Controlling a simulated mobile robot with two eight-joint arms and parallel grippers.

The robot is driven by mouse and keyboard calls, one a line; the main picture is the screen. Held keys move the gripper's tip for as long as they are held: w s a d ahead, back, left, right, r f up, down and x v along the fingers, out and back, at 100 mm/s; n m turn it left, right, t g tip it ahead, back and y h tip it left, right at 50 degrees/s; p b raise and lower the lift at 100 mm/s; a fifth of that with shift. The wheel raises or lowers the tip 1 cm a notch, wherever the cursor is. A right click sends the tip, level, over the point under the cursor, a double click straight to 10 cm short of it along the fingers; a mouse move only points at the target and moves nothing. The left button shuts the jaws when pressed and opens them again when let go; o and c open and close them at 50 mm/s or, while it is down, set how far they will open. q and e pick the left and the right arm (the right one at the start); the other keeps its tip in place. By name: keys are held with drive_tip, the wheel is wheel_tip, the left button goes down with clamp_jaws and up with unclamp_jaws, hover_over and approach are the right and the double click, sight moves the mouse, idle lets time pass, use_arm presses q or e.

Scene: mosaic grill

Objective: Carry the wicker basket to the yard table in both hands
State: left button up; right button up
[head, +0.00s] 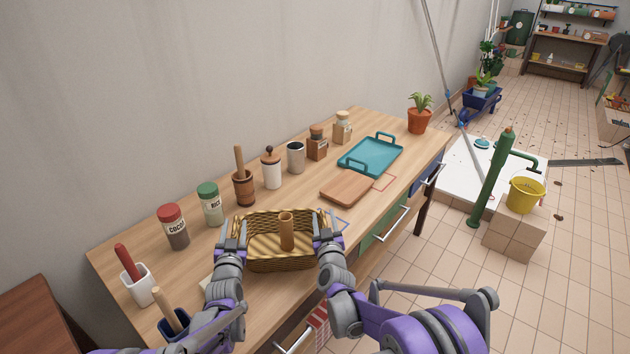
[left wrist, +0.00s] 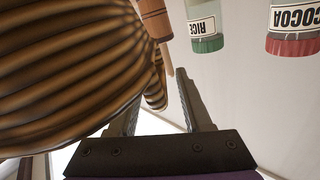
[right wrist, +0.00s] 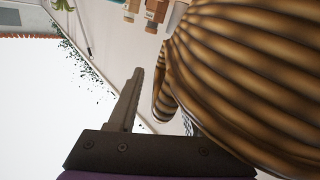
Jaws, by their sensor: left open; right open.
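The wicker basket (head: 265,262) sits on the wooden counter (head: 385,185), with an upright brown cylinder (head: 287,232) inside it. My left gripper (head: 234,236) is open at the basket's left end. In the left wrist view the striped basket wall (left wrist: 60,75) fills the left, and a small end handle (left wrist: 156,95) shows between the fingers. My right gripper (head: 327,230) is open at the right end. In the right wrist view the basket (right wrist: 235,75) covers much of one finger, and its end handle (right wrist: 163,97) shows between the fingers. Contact is unclear. I cannot identify the yard table for sure.
Jars (head: 174,228), a mortar (head: 243,188), a cutting board (head: 346,188) and a teal tray (head: 372,157) stand around the basket. A green pump (head: 490,185) and yellow bucket (head: 527,195) stand right. A wooden bench (head: 565,52) is far back. Tiled floor is open at right.

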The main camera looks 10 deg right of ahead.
drive_tip(key=shift+s, duration=0.2)
use_arm(q)
drive_tip(key=s, duration=1.2)
drive_tip(key=shift+a, duration=0.3)
use_arm(e)
drive_tip(key=s, duration=1.1)
drive_tip(key=shift+s+a, duration=0.3)
drive_tip(key=shift+r, duration=0.1)
